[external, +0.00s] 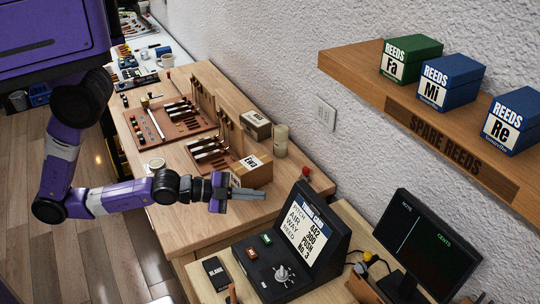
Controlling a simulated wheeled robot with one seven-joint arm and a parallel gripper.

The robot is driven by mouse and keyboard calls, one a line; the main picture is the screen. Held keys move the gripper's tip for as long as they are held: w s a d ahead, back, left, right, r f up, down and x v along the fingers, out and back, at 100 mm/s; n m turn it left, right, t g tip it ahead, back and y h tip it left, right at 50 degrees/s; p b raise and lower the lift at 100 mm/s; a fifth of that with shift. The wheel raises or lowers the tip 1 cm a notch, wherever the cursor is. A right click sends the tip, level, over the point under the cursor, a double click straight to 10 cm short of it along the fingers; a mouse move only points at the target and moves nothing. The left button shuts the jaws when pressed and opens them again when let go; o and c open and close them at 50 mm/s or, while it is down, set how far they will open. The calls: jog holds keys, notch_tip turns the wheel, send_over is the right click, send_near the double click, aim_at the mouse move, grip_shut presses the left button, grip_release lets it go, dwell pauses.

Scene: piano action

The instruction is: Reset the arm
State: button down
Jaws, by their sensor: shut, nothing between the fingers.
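My purple and black arm reaches in from the left in the external view. My gripper (262,194) is shut and empty. It points right above the front part of the wooden workbench (190,220), in front of a wooden box with a white label (257,172). Part of that box is hidden behind my gripper. I cannot tell the exact gap between the gripper and the box or bench.
A black tester with a sign (310,235) and a monitor (425,245) stand front right. Brown tool boards (175,125) lie farther back. A shelf (365,75) holds green and blue reed boxes. Open floor (110,245) lies left of the bench.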

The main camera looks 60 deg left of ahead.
jog(key=s+a+f+n+y+b, duration=0.2)
jog(key=s+a+n+y, duration=0.1)
jog(key=s+a+n, duration=0.4)
jog(key=s+a+f+n+y+b, duration=0.2)
jog(key=s+a+n, duration=0.5)
jog(key=s, duration=0.5)
jog(key=shift+s+f+n+t+y+b, duration=0.3)
jog(key=shift+f+y+b, duration=0.15)
jog(key=shift+b, duration=0.3)
